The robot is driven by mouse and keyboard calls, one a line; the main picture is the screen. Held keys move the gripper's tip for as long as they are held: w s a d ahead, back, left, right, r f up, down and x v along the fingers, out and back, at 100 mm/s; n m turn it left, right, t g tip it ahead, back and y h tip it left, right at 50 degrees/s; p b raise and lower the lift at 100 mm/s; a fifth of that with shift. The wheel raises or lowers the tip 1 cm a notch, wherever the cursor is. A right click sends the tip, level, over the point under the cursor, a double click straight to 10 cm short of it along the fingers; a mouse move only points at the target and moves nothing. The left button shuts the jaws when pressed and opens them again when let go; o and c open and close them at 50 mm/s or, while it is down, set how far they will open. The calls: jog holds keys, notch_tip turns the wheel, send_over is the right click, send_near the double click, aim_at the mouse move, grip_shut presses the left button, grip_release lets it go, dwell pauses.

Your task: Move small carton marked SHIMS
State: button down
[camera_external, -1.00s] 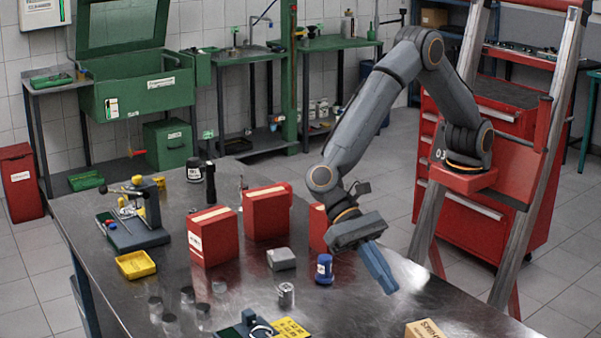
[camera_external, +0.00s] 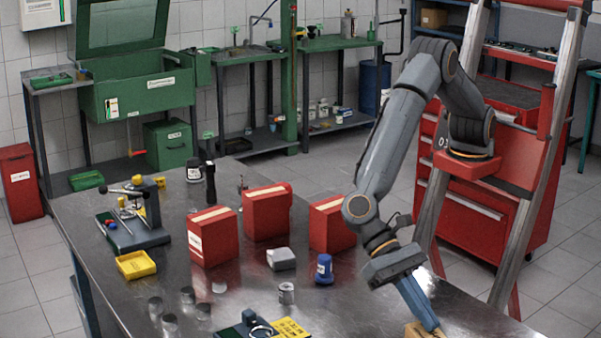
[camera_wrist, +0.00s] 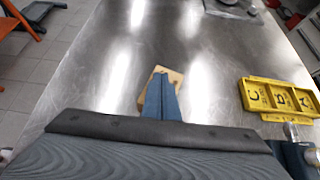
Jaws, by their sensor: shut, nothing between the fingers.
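The small tan carton (camera_external: 413,331) sits on the metal workbench at the bottom edge of the external view, partly cut off and partly behind my fingers. Its marking cannot be read now. In the wrist view the carton (camera_wrist: 172,75) shows at the centre, its middle covered by my fingers. My gripper (camera_external: 432,326) points down at the carton, with its fingers shut and nothing between them. In the wrist view the fingertips (camera_wrist: 161,80) overlap the carton. I cannot tell whether they touch it.
A yellow compartment tray (camera_wrist: 280,80) lies right of the carton in the wrist view. On the workbench (camera_external: 360,300) stand red boxes (camera_external: 333,228), a blue bottle (camera_external: 324,270) and a metal cylinder (camera_external: 286,293). Bench around the carton looks clear.

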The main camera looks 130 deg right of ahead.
jog(key=shift+s+d+f+b, duration=0.1)
jog(key=shift+f+b, duration=0.25)
jog(key=shift+f, duration=0.3)
jog(key=shift+d, duration=0.3)
jog(key=d, duration=2)
jog(key=shift+s+f+b, duration=0.1)
jog(key=shift+f+b, duration=0.05)
jog(key=shift+b, duration=0.2)
jog(key=shift+d+r+p, duration=0.1)
jog(key=shift+r+p, duration=0.3)
jog(key=shift+r, duration=0.5)
